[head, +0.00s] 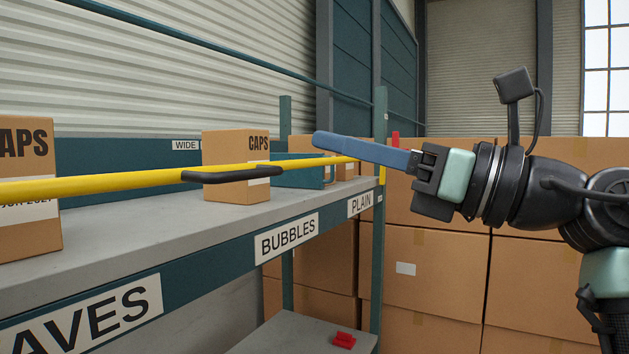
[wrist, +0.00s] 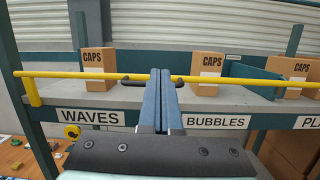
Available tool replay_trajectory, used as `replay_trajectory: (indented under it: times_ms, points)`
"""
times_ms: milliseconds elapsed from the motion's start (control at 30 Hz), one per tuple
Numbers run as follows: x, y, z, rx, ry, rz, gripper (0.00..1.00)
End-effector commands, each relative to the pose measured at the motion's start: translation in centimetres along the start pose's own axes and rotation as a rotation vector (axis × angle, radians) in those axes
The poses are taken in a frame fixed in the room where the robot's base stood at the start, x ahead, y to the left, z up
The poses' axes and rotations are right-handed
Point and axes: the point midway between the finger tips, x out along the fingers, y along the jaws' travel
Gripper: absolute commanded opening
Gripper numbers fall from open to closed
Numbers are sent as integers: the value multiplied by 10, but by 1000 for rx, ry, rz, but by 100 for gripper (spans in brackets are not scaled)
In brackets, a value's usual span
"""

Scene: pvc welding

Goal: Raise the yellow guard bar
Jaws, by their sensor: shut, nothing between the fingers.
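The yellow guard bar (head: 110,184) runs level across the front of the shelf, above its deck. It also crosses the wrist view (wrist: 230,78). A black handle (head: 232,174) is fixed along it; in the wrist view its two ends show either side of my fingers. My gripper (head: 318,139) has long blue fingers pressed together with nothing between them. In the wrist view the fingers (wrist: 160,72) stand in front of the handle's middle and hide it, their tips showing slightly above the bar. I cannot tell whether they touch it.
The grey shelf (head: 150,238) carries cardboard CAPS boxes (head: 236,150) and a teal bin (head: 300,172) behind the bar. A teal post (head: 379,230) stands at its right end. Stacked cartons (head: 440,270) fill the right background. A red item (head: 344,340) lies on the lower shelf.

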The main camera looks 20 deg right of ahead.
Motion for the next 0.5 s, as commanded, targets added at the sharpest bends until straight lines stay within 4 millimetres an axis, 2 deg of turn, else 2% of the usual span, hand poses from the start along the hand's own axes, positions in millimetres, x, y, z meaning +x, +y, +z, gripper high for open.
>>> replay_trajectory:
  times_ms: [167, 300, 500]
  points:
    - [-19, 21, -3, 274, 17, 44, 0]
    - [-40, 32, -18, 688, 43, 59, 0]
    - [-72, 22, -44, 1255, 25, 14, 0]
